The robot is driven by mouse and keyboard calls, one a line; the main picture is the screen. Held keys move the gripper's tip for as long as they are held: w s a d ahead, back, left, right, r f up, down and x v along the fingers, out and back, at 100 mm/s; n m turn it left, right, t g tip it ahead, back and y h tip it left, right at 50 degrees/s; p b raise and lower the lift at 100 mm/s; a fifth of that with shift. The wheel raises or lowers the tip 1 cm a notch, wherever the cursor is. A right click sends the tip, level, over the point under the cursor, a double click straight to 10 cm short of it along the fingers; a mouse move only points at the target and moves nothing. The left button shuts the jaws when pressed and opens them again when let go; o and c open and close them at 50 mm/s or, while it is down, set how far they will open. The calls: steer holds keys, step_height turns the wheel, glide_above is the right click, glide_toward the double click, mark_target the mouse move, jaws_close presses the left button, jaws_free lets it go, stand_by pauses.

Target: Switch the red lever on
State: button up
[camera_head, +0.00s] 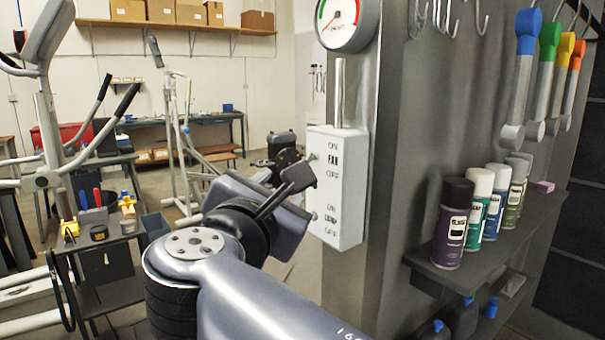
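A white switch box (345,190) is mounted on the grey pillar, with a conduit rising from its top. Its upper label reads ON, FAN, OFF and its lower label ON, LAMP, OFF. Small light-coloured stubs (312,157) show at its left edge. I see no clearly red lever; it may be hidden by my gripper or on the box's far side. My gripper (288,192) is just left of the box, at about mid-height. Its dark fingers are seen at an angle, and I cannot tell their gap or whether they touch anything.
A round gauge (347,20) hangs above the box. To the right, a shelf (475,262) holds several spray cans (454,222), with coloured-handled tools (520,75) hanging above. On the left are exercise-machine frames (45,130) and a small tool stand (100,225).

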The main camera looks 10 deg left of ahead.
steer(key=w, duration=0.8)
steer(key=shift+p, duration=0.3)
steer(key=shift+c, duration=0.6)
jaws_close()
